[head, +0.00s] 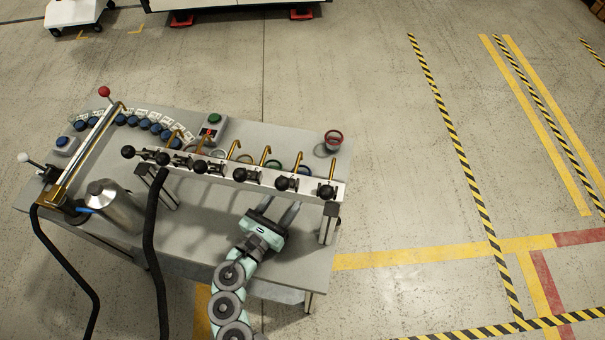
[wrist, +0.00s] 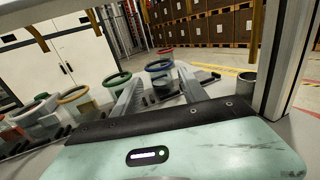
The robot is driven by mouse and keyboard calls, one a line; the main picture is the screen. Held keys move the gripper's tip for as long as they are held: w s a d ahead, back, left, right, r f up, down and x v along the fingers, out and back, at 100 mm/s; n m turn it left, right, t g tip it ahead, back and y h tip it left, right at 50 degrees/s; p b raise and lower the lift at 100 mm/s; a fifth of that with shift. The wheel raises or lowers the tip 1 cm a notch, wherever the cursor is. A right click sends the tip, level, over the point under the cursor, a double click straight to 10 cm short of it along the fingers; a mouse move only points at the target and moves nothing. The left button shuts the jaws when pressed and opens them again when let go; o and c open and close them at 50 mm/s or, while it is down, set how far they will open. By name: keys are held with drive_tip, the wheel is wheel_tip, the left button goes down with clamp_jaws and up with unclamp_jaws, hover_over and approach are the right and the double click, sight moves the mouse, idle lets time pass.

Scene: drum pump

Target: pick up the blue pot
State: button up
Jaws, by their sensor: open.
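The blue pot, small with a dark blue rim (wrist: 159,67), stands beyond my fingertips in the wrist view, roughly in line with the gap between them. In the head view, a bluish rim (head: 304,170) shows behind the valve rail, partly hidden by it. My gripper (head: 281,207) is over the near right part of the table, on the near side of the rail. Its two fingers point away from me and are apart, with nothing held. The wrist view shows the same open gripper (wrist: 160,76). The gap from fingertips to pot is hard to judge.
The valve rail (head: 240,173) with taps and black knobs spans the table (head: 200,220). A red pot (head: 333,140) stands at the back right; a green-rimmed pot (wrist: 115,79) and an orange-rimmed pot (wrist: 72,96) are further left. A metal post (wrist: 284,60) stands right.

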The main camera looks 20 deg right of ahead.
sight(302, 173)
drive_tip(key=shift+r+b+x, duration=0.2)
drive_tip(key=shift+b+x, duration=0.45)
drive_tip(key=shift+x, duration=3.35)
drive_tip(key=shift+c, duration=0.4)
clamp_jaws()
